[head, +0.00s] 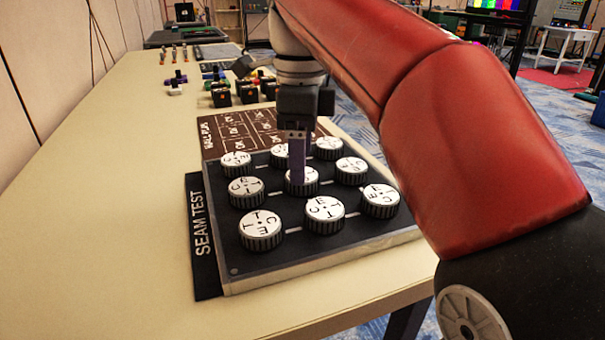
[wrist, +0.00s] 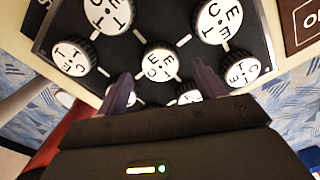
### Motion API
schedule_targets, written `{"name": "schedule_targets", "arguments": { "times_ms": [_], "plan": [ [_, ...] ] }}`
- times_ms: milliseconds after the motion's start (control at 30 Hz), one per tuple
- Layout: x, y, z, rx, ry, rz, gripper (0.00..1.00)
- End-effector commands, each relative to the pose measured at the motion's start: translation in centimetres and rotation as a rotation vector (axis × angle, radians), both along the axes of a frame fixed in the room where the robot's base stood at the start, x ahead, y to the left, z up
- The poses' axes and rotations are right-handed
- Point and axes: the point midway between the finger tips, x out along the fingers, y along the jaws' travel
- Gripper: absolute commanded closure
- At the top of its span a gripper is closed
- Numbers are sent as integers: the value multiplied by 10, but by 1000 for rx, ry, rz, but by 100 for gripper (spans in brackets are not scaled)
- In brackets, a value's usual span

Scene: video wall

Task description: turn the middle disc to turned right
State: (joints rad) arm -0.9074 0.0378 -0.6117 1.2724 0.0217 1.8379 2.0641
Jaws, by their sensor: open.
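The middle disc (head: 302,186) is a white-topped round knob with a dark ribbed rim. It sits at the centre of a dark board (head: 270,262) with three rows of similar discs. Black letters and marks show on its face in the wrist view (wrist: 158,62). My gripper (head: 297,172) points down over the middle disc, and its purple finger covers part of the disc in the head view. In the wrist view my gripper (wrist: 161,72) is open, with one finger on each side of that disc. I cannot tell whether the fingers touch it.
Other lettered discs, such as the front one (head: 261,230), stand close around the middle disc. A "SEAM TEST" strip (head: 202,235) lies along the board's left edge. A brown sign (head: 228,133) and black blocks (head: 246,92) are behind. The table's left side is clear.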

Motion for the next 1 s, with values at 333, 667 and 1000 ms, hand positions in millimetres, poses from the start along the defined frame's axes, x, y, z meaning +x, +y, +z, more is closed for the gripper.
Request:
{"name": "schedule_targets", "arguments": {
  "times_ms": [333,667,1000],
  "plan": [
    [0,0,-31,0,-1,1,31],
    [0,0,-31,0,-1,1,46],
    [0,0,-31,0,-1,4,76]
  ]
}}
